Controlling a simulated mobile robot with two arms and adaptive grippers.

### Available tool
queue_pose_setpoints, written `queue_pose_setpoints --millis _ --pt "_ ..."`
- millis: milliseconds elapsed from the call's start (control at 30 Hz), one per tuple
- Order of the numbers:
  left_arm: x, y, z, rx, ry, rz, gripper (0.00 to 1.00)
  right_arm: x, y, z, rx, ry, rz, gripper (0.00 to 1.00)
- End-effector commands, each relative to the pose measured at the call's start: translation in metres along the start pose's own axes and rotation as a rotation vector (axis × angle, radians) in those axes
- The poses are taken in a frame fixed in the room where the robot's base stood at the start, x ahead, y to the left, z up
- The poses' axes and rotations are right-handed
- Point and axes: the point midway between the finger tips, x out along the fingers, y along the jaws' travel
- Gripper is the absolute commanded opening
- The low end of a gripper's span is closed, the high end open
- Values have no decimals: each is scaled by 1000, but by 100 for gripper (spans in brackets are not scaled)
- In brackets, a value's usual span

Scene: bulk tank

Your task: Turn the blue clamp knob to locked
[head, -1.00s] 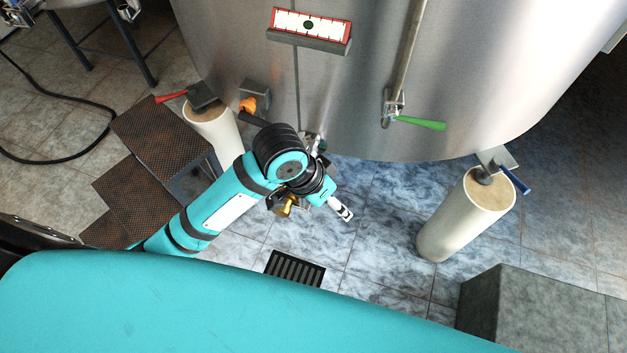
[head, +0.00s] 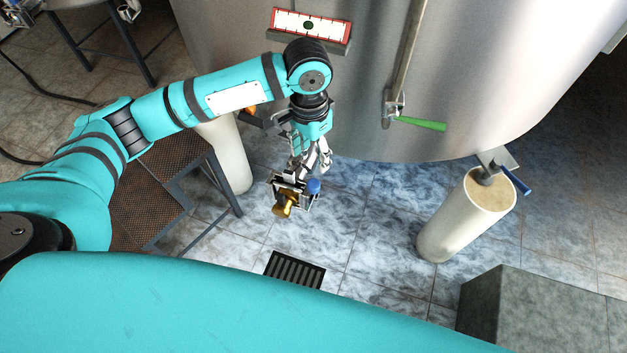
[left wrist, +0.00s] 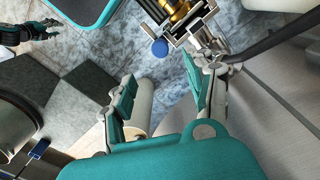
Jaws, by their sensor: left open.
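The blue clamp knob (head: 313,186) sits on a metal bracket by the brass outlet fitting (head: 285,204), below the tank. In the left wrist view the knob (left wrist: 160,48) is round and lies beyond my fingertips. My left gripper (head: 313,162) points down just above the knob, close to it in the head view. Its fingers (left wrist: 158,90) are apart with nothing between them, and a gap to the knob shows. My right gripper (left wrist: 43,32) appears small at the upper left of the left wrist view; its jaw state is unclear. The knob's markings are too small to read.
The steel tank (head: 470,70) fills the back, with a green-handled lever (head: 420,124) and a red-framed gauge (head: 310,24). A pale pillar (head: 450,225) with a blue handle (head: 515,180) stands right. A dark step platform (head: 150,190) is left. A floor drain (head: 295,269) lies in front.

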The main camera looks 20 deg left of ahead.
Motion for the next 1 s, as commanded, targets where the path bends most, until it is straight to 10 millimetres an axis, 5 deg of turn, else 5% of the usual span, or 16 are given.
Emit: queue_pose_setpoints --millis 500,1000 --pt "102 0 0 1 0 0 55 4 0 1 2 0 0 40" --pt "117 0 0 2 2 0 52 4 -5 0 3 1 -5 40"
